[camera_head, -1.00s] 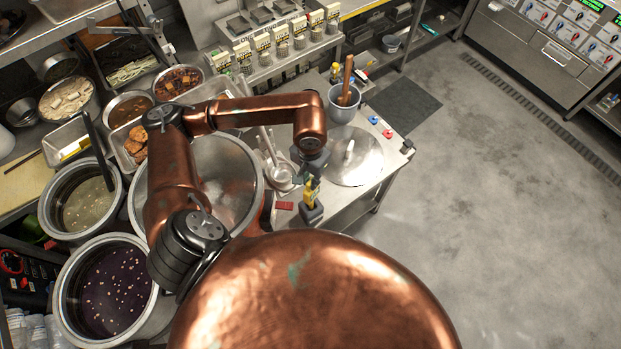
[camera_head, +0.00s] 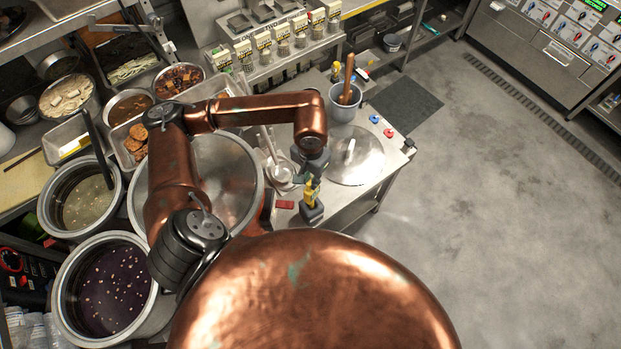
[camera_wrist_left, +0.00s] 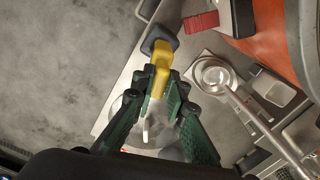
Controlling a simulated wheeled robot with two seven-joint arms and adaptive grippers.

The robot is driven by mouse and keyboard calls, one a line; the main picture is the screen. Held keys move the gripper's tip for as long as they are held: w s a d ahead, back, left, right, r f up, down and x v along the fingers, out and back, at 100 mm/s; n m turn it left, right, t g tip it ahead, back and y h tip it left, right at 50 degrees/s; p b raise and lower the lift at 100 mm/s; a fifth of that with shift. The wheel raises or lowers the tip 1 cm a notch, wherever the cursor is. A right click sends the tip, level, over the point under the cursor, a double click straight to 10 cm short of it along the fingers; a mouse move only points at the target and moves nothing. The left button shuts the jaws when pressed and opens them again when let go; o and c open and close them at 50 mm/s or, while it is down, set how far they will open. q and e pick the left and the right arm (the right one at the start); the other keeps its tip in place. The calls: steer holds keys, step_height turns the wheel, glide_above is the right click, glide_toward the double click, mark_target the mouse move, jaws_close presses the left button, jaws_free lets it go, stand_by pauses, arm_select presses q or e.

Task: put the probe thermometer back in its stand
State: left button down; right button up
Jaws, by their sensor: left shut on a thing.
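The probe thermometer (camera_head: 311,195) is a small yellow piece at the front of the steel worktop. It also shows in the left wrist view (camera_wrist_left: 161,57). My left gripper (camera_head: 312,178) is above it, pointing down, with its fingers shut on the yellow body. In the left wrist view the green-padded fingers (camera_wrist_left: 163,82) close on both sides of it. The dark block-like stand (camera_head: 312,213) is directly below the thermometer, and it shows beyond the yellow body in the wrist view (camera_wrist_left: 158,36). The probe is hidden; I cannot tell how deep it sits. My right gripper is not in view.
A ladle rest (camera_head: 281,176), a red block (camera_head: 285,205) and a round steel lid (camera_head: 357,158) are close by. A pot with wooden handles (camera_head: 344,106) stands behind. A large steel bowl (camera_head: 250,165) and soup pots are at left. Open floor lies right.

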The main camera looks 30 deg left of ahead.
arm_select(q)
steer(key=shift+f, duration=0.15)
steer(key=c, duration=1.8)
jaws_free()
steer(key=shift+c, duration=0.2)
steer(key=shift+r, duration=0.3)
step_height(320, 180, up, 11)
steer(key=shift+r, duration=0.2)
